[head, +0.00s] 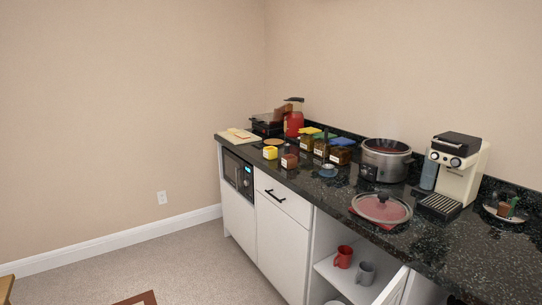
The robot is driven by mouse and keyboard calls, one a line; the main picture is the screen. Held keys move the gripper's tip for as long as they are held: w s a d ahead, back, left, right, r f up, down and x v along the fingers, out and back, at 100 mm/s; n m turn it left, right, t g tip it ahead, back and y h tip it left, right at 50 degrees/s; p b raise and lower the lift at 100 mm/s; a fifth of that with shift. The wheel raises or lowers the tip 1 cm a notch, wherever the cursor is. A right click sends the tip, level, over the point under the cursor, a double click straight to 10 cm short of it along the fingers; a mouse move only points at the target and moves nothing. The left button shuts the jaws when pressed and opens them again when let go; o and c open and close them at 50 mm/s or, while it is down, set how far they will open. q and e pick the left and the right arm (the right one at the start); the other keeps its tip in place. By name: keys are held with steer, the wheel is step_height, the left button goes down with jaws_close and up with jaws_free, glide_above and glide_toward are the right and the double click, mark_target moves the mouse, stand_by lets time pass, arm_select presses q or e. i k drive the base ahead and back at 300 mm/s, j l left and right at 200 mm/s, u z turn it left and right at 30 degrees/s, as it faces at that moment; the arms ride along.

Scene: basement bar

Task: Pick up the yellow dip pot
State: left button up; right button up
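The yellow dip pot (270,153) is a small yellow cup near the front edge of the dark counter, toward its far left end. It stands just left of a small brown jar with a pale label (289,160). A round tan disc (273,142) lies behind it. Neither of my grippers shows in the head view.
The dark speckled counter (470,246) carries jars, a red-bodied appliance (293,123), a slow cooker (385,161), a red-rimmed glass lid (381,208) and a coffee machine (456,170). An open cabinet below holds a red mug (343,257). Carpet at left is mostly clear.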

mark_target(270, 152)
steer(key=z, duration=1.7)
steer(key=j+z, duration=0.8)
steer(key=z, duration=0.15)
steer(key=k+j+z, duration=0.15)
steer(key=j+z, duration=0.2)
steer(key=z, duration=0.15)
steer(key=k+j+z, duration=0.2)
steer(key=z, duration=0.25)
steer(key=k+j+z, duration=0.25)
steer(key=z, duration=0.2)
steer(key=k+j+z, duration=0.3)
steer(key=z, duration=0.15)
steer(key=k+j+z, duration=0.15)
steer(key=k+z, duration=0.15)
steer(key=z, duration=0.15)
steer(key=k+j+u, duration=0.1)
steer(key=k, duration=0.3)
steer(key=k+j+u, duration=0.15)
steer(key=k, duration=0.25)
steer(key=k+u, duration=0.25)
steer(key=u, duration=0.2)
steer(key=k+j+u, duration=0.2)
steer(key=u, duration=0.25)
steer(key=k+j+u, duration=0.25)
steer(key=u, duration=0.2)
steer(key=k+j+u, duration=0.15)
steer(key=u, duration=0.3)
steer(key=j, duration=0.1)
